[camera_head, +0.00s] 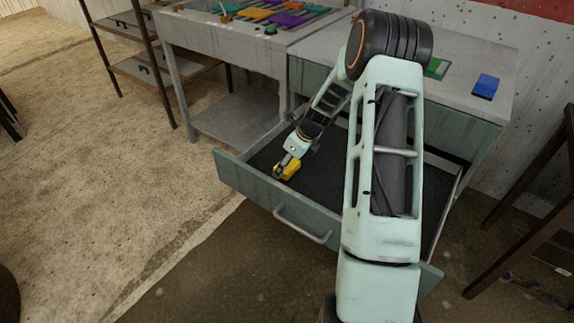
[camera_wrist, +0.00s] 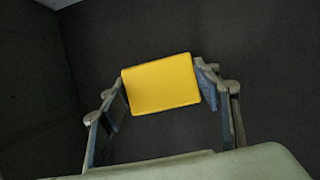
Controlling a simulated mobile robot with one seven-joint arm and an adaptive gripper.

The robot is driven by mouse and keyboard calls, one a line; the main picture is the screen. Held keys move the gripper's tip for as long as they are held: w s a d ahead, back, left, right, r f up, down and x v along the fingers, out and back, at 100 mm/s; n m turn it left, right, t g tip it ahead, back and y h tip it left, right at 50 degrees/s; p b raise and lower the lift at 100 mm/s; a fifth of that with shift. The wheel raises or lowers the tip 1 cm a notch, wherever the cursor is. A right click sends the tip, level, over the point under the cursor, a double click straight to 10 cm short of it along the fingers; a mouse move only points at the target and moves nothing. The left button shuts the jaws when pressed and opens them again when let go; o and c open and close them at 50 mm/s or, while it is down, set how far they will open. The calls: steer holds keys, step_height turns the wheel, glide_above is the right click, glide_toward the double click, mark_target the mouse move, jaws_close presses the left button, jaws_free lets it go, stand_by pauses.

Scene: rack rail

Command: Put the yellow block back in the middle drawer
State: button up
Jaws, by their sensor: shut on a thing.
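The yellow block (camera_head: 290,167) is held at the end of my arm, over the left part of the open drawer (camera_head: 276,212). My gripper (camera_head: 285,170) is shut on it. In the wrist view the yellow block (camera_wrist: 161,84) sits between the two fingers of my gripper (camera_wrist: 163,92), against the dark drawer floor (camera_wrist: 250,50). I cannot tell whether the block touches the floor. My arm hides the drawer's middle and part of its right side. The drawer has a metal handle (camera_head: 302,227) on its front.
A blue block (camera_head: 486,86) and a green piece (camera_head: 437,68) are on the counter top (camera_head: 470,60). A table with colored panels (camera_head: 265,15) stands at the back left. Brown-legged furniture (camera_head: 530,180) stands at right. Open floor (camera_head: 110,180) lies to the left.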

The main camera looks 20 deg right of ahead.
steer(key=shift+f, duration=0.15)
steer(key=o, duration=1.1)
steer(key=shift+s+d+r, duration=0.1)
steer(key=shift+r, duration=0.45)
steer(key=p+v, duration=0.2)
steer(key=v, duration=0.9)
steer(key=shift+r+p, duration=0.1)
steer(key=shift+p, duration=0.2)
